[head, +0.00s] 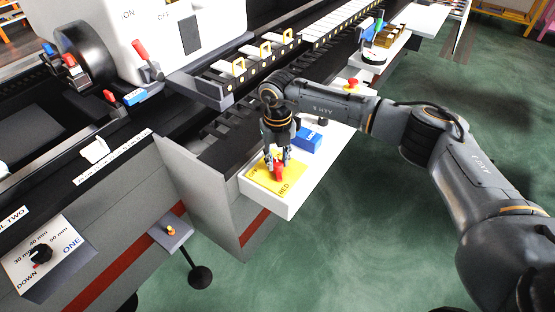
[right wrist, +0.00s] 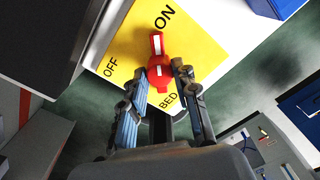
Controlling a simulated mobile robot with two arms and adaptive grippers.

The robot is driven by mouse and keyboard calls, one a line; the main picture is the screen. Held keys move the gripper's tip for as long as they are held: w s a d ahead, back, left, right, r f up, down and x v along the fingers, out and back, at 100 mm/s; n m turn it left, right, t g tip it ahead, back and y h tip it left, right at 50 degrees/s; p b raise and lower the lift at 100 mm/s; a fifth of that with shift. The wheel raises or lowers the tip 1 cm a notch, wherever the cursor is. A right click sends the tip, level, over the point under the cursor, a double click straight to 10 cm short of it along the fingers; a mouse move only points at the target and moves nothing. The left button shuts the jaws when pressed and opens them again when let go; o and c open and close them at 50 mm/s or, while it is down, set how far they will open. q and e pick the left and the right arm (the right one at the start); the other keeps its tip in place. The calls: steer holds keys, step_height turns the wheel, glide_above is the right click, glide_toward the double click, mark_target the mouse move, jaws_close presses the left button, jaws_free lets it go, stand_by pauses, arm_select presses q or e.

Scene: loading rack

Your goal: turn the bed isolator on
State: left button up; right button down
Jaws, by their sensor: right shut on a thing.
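The bed isolator is a red rotary switch (head: 278,172) on a yellow plate (head: 262,184), set on a white box (head: 290,205). In the right wrist view, the red switch (right wrist: 158,75) has a white stripe, and its narrow end points up the picture, close to the word ON. OFF is printed to its left and BED below on the yellow plate (right wrist: 125,55). My right gripper (head: 277,160) points down over the plate and is shut on the switch, with a finger on each side. The fingers (right wrist: 163,85) hide part of its lower end. My left gripper is not in view.
A blue box (head: 308,138) sits beside the plate on the white box. A grey panel (head: 205,185) edges the left side. A red emergency button (head: 351,85) stands behind my right arm. The green floor (head: 370,240) is open to the right.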

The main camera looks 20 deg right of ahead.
mark_target(278, 163)
steer(key=m, duration=0.4)
steer(key=shift+m, duration=2.1)
steer(key=c, duration=1)
jaws_free()
step_height(278, 163, up, 12)
steer(key=shift+r, duration=0.1)
